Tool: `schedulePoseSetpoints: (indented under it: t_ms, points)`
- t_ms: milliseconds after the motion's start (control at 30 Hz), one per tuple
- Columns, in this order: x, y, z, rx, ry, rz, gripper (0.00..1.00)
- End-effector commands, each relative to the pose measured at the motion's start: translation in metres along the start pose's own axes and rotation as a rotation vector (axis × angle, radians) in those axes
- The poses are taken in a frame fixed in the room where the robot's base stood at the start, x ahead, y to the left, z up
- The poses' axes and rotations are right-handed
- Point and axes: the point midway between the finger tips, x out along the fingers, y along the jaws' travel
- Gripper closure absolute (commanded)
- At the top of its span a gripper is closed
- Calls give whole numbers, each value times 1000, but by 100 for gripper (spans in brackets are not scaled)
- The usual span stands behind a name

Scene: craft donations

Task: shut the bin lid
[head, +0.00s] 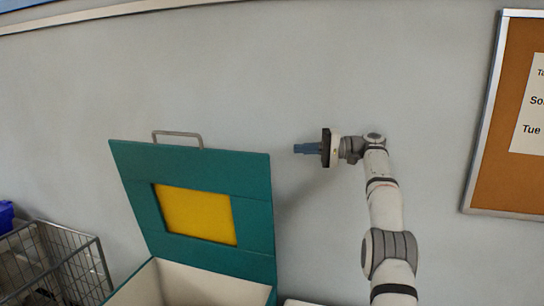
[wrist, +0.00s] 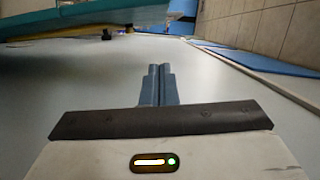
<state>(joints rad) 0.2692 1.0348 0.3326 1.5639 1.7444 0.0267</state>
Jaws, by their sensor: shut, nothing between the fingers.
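The bin (head: 150,285) stands at the bottom of the head view, with a pale inside. Its teal lid (head: 255,195) is open, standing up and leaning toward the grey wall. The lid has a yellow panel (head: 195,215) and a metal handle (head: 178,134) on its top edge. My gripper (head: 296,148) is shut and empty, pointing left, to the right of the lid's upper right corner and apart from it. In the wrist view the blue fingers (wrist: 157,70) are together. A teal edge (wrist: 90,18) at the upper left there looks like the lid.
A wire basket (head: 75,260) stands left of the bin, with a blue item (head: 5,216) behind it. A cork board (head: 500,110) hangs on the wall at the right. The space above the lid looks clear.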

Motion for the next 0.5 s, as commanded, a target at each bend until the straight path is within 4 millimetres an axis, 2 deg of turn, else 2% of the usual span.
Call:
schedulePoseSetpoints:
  t_ms: [367,500]
  points:
    - [85,0,2,1,-5,1,100]
    - [83,1,12,1,-2,1,100]
